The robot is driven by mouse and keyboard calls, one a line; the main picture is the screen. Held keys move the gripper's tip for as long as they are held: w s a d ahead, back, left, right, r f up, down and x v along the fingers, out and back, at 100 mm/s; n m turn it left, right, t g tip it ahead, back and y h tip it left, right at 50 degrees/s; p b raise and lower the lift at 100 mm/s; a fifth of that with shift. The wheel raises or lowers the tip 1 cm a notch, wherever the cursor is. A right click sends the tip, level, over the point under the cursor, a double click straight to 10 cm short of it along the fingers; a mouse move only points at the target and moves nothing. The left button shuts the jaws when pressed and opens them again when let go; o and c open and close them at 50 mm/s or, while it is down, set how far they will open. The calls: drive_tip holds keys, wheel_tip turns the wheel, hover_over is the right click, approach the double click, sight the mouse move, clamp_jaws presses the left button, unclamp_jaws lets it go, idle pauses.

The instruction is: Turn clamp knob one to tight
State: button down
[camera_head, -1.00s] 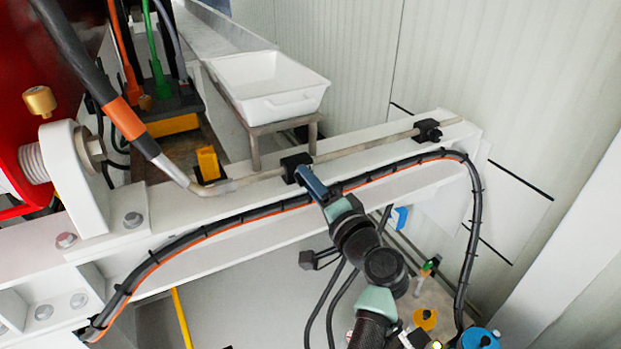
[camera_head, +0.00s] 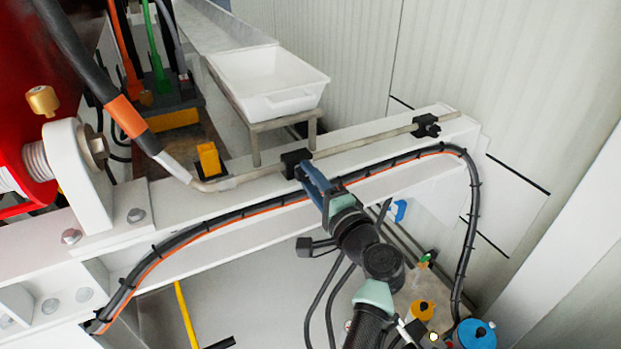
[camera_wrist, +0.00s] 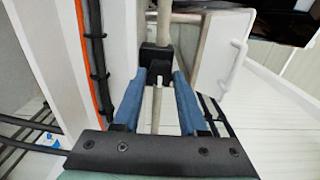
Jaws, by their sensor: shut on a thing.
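Two black clamps hold a thin pale pipe (camera_head: 365,145) on a white beam: a left clamp (camera_head: 294,158) and a right clamp (camera_head: 426,126). My gripper (camera_head: 312,177), with blue fingers, is at the front of the left clamp. In the wrist view, the black clamp (camera_wrist: 155,60) sits at the fingertips.
A black and orange cable (camera_head: 240,210) runs along the beam's front side, just below my gripper. A white tray (camera_head: 290,104) stands on a metal stand behind the beam. A yellow block (camera_head: 209,160) is to the left. Blue and yellow-topped items are low at right.

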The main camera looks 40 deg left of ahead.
drive_tip(key=c, duration=0.5)
unclamp_jaws()
drive_tip(key=shift+o, duration=0.3)
drive_tip(key=shift+f, duration=0.1)
